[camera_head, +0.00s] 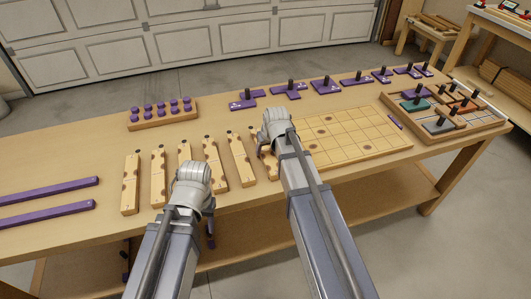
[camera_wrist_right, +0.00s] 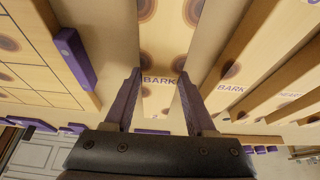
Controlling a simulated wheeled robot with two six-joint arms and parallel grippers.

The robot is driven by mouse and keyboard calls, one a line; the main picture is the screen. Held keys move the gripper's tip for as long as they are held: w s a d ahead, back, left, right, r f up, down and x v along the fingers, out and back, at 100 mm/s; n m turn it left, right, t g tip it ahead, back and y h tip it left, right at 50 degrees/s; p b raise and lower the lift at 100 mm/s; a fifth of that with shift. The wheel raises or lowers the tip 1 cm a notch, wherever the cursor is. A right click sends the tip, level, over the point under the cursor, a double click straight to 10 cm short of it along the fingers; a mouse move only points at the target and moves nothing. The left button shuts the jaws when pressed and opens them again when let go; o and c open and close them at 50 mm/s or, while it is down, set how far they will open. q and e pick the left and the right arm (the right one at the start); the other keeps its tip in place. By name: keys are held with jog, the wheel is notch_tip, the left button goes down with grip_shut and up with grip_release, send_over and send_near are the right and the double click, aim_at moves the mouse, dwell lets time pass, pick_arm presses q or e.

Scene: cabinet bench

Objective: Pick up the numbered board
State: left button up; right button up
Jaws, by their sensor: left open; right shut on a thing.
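Several long pale wooden boards lie side by side on the bench in the head view, with dark round marks. My right gripper (camera_head: 264,150) is at the rightmost board (camera_head: 273,166). In the right wrist view, the purple fingers of my right gripper (camera_wrist_right: 158,94) are on either side of a board (camera_wrist_right: 162,48) marked "BARK" and with brown round spots; they are shut on it.
A gridded wooden panel (camera_head: 352,138) lies right of the boards. A rack of purple knobs (camera_head: 161,113) and several purple pieces with dark handles (camera_head: 243,100) stand behind. A tray (camera_head: 446,128) of coloured pieces is at right. Two purple bars (camera_head: 48,189) lie at left.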

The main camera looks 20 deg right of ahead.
aim_at(265, 151)
grip_shut()
jog(key=shift+r, duration=0.1)
notch_tip(265, 151, up, 10)
jog(key=p, duration=1)
jog(key=shift+a, duration=0.1)
